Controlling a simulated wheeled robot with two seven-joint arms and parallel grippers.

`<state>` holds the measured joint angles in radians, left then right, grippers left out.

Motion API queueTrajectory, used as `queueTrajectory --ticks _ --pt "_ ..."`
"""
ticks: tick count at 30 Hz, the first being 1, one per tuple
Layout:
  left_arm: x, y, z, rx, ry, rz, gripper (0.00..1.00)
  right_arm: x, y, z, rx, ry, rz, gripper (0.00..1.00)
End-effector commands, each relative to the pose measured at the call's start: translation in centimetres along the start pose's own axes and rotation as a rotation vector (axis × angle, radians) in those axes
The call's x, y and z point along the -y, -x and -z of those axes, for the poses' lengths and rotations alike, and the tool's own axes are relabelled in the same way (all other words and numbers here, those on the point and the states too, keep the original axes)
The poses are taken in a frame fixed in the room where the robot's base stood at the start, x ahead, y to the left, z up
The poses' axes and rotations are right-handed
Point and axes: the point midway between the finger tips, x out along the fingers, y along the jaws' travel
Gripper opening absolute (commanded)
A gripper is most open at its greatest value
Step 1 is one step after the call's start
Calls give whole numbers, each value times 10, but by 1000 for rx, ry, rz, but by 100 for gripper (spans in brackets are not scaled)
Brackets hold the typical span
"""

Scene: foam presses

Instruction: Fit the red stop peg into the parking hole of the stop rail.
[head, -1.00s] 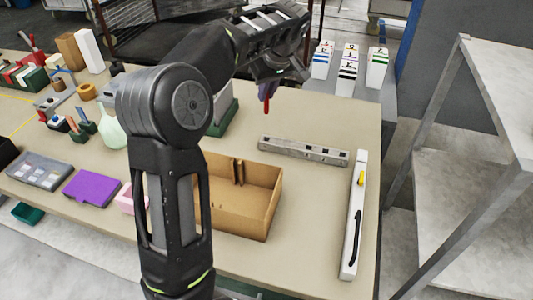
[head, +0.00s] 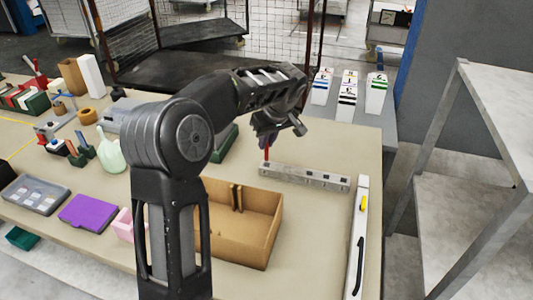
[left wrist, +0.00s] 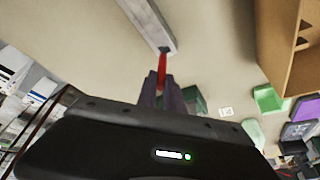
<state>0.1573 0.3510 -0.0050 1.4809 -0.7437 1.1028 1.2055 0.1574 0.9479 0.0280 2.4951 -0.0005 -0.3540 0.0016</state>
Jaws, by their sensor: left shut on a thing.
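The grey stop rail (head: 305,178) lies on the table with several dark square holes along its top. My left gripper (head: 266,142) is over the rail's left end, shut on the red stop peg (head: 266,154), which points down. In the left wrist view the peg (left wrist: 162,70) sticks out from between the fingers (left wrist: 161,84). Its tip meets a dark spot at the near end of the rail (left wrist: 150,22). I cannot tell whether the tip is in the hole or just above it. My right gripper is out of view.
An open cardboard box (head: 245,222) stands in front of the rail. A long white bar with a yellow part (head: 361,225) lies at the table's right edge. White labelled holders (head: 348,92) stand behind. The table right of the rail's far side is clear.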

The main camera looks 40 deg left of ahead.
Motion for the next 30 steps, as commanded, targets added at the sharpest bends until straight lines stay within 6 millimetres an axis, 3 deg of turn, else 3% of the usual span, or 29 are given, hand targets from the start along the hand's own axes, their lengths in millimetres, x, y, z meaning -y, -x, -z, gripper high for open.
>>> queueTrajectory --ticks 11,21,30 --pt "0 -6 -2 -1 0 0 0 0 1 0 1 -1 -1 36" --pt "0 -39 -16 0 0 0 0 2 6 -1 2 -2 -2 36" --pt "0 -42 -17 -1 1 -1 0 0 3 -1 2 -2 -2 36"
